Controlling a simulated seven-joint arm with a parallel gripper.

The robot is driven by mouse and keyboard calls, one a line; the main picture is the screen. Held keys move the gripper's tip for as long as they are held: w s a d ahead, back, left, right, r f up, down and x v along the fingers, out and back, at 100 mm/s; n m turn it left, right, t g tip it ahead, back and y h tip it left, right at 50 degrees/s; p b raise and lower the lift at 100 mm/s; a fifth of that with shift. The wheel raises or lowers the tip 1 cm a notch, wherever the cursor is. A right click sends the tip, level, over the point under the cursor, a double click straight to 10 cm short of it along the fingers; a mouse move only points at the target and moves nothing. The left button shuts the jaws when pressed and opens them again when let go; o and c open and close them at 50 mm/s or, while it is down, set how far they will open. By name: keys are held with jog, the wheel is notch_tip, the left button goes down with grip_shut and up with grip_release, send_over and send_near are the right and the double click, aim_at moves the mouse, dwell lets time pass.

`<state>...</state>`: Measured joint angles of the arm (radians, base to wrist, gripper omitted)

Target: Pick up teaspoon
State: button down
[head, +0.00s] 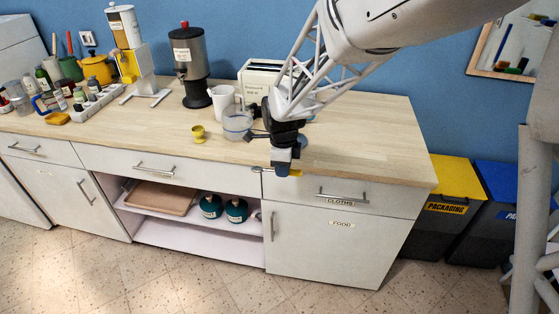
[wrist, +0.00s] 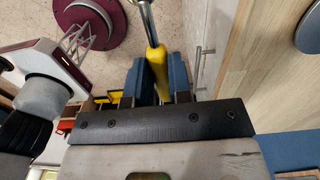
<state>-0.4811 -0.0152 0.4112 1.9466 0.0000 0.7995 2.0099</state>
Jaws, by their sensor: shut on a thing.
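The teaspoon has a yellow handle (wrist: 157,62) and a metal shaft (wrist: 146,20) that runs out of the top of the wrist view, so its bowl is hidden there. My gripper (wrist: 155,78) is shut on the yellow handle between its two blue fingers. In the head view my gripper (head: 282,168) is at the counter's front edge, above the cloths drawer. A bit of the yellow handle (head: 297,173) shows to the right of the fingers, and a small grey metal end (head: 257,169) shows to their left.
A clear container (head: 237,123), a yellow cup (head: 199,134), a white mug (head: 222,98) and a toaster (head: 257,72) stand on the wooden counter (head: 370,135). A blue-grey disc (head: 303,142) lies behind my gripper. The counter's right part is clear.

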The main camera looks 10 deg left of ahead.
jog(key=shift+s+d, duration=0.35)
jog(key=shift+s, duration=0.25)
jog(key=shift+r, duration=0.1)
dwell(0.3)
jog(key=shift+w+d+r+n, duration=0.15)
jog(key=shift+w+d+n, duration=0.15)
jog(key=shift+w, duration=0.25)
jog(key=w+d+r+n+t, duration=0.3)
jog(key=w+d+n, duration=0.3)
jog(key=w+d, duration=0.6)
jog(key=w+d+r+n+t, duration=0.4)
jog(key=w+d+r+n, duration=0.2)
jog(key=w+d, duration=0.7)
jog(key=shift+w+d+n+t, duration=0.15)
jog(key=shift+w+n+t, duration=0.15)
jog(key=shift+w+n, duration=0.5)
jog(key=shift+w+m, duration=0.3)
jog(key=shift+w, duration=0.05)
jog(key=shift+w+m+t+h, duration=0.25)
jog(key=shift+m+t+h, duration=0.15)
jog(key=shift+h, duration=0.1)
